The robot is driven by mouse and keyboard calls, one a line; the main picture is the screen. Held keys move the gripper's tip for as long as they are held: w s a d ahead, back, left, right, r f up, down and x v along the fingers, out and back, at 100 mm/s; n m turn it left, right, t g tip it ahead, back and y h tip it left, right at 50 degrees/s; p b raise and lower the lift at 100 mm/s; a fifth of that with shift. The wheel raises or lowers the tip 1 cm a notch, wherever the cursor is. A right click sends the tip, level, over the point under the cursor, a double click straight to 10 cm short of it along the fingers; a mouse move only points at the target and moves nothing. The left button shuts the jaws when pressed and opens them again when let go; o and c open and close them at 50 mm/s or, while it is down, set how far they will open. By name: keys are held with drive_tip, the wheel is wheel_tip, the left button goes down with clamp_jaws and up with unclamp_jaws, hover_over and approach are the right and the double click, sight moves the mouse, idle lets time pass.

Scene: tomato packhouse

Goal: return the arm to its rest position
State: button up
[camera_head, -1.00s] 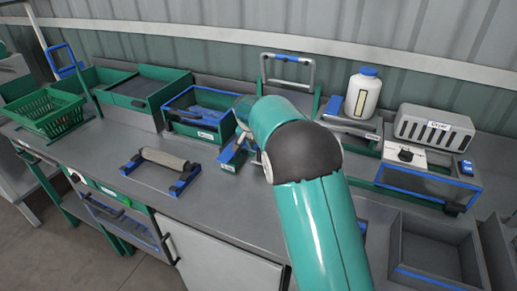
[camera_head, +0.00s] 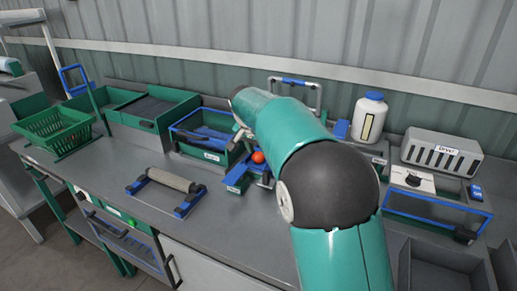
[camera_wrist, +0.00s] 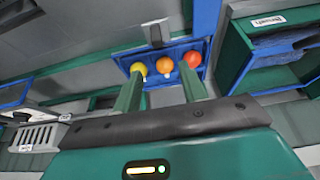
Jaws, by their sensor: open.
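My green arm (camera_head: 300,140) reaches over the bench in the head view and hides part of the things behind it. My gripper (camera_wrist: 160,72) shows in the wrist view with its two green fingers apart and nothing between them. Beyond the fingertips, a yellow tomato (camera_wrist: 139,68), an orange tomato (camera_wrist: 165,66) and a red tomato (camera_wrist: 193,59) sit in a row in a blue-edged holder (camera_wrist: 154,52). In the head view the red tomato (camera_head: 258,157) shows just left of my arm; the gripper itself cannot be made out there.
A labelled green bin (camera_head: 211,155) and a roller stand (camera_head: 172,179) are left of my arm. A green basket (camera_head: 52,130) is far left. A white bottle (camera_head: 369,120), a dryer box (camera_head: 440,154) and a grey tray (camera_head: 440,270) are to the right. The bench front is clear.

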drive_tip(key=s+d+r+n+y, duration=0.1)
drive_tip(key=s+d+r, duration=0.3)
drive_tip(key=s, duration=0.5)
drive_tip(key=s+d+r+n+y, duration=0.1)
drive_tip(key=s+d+r, duration=0.3)
drive_tip(key=s, duration=0.4)
drive_tip(key=s+d+f+n, duration=0.1)
drive_tip(key=s+f+n, duration=0.1)
drive_tip(key=s, duration=0.9)
drive_tip(key=s+d+f+n+t, duration=0.1)
drive_tip(key=s+d+f, duration=0.1)
drive_tip(key=s, duration=0.9)
drive_tip(key=shift+d+f+n+t, duration=0.15)
drive_tip(key=shift+f+n+t, duration=0.2)
drive_tip(key=shift+f, duration=0.3)
drive_tip(key=shift+s, duration=0.1)
drive_tip(key=shift+c, duration=0.6)
